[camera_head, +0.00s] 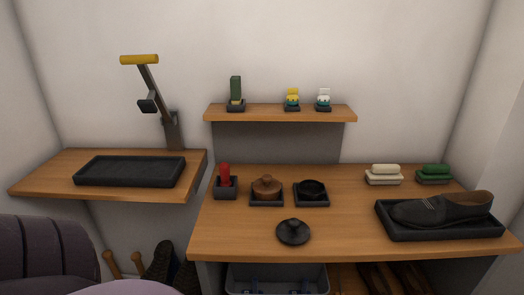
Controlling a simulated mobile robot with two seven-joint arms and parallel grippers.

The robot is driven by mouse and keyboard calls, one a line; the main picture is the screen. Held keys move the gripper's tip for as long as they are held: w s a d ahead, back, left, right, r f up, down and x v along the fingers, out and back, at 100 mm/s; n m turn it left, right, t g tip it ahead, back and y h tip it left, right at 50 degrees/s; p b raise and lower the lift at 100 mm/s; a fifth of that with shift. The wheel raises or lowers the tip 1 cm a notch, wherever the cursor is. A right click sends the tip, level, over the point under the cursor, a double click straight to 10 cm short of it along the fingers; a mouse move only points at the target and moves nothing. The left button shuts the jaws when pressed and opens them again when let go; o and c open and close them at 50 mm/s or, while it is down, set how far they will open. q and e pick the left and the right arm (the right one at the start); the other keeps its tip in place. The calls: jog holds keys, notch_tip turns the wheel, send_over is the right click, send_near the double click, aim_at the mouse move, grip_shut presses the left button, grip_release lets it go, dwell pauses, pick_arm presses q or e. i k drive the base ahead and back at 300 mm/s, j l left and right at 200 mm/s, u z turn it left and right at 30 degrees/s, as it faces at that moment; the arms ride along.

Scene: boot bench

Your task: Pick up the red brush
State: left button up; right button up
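A red upright thing (225,175), which looks like the red brush, stands in a small black holder (226,194) at the left end of the main wooden bench (240,242). Its rounded top sticks up out of the holder. Its lower end is hidden inside. Neither of my grippers shows in the head view, and nothing touches the red brush.
A black lid (293,232) lies in front. A dark shoe (440,210) sits in a tray (405,233) at right. Cream (383,168) and green (434,171) brushes stand behind. A shelf (275,113) overhangs the back.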

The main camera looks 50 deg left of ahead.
aim_at(224, 167)
jog(key=j+u, duration=0.2)
jog(key=u, duration=0.2)
jog(key=i+j+u, duration=0.15)
jog(key=u, duration=0.25)
jog(key=i+j+u, duration=0.15)
jog(key=u, duration=0.3)
jog(key=i+j+u, duration=0.1)
jog(key=u, duration=0.3)
jog(key=k+z, duration=0.1)
jog(key=z, duration=0.15)
jog(key=k+z, duration=0.1)
jog(key=z, duration=0.2)
jog(key=i+z, duration=0.1)
jog(key=z, duration=0.45)
jog(key=i+j, duration=0.1)
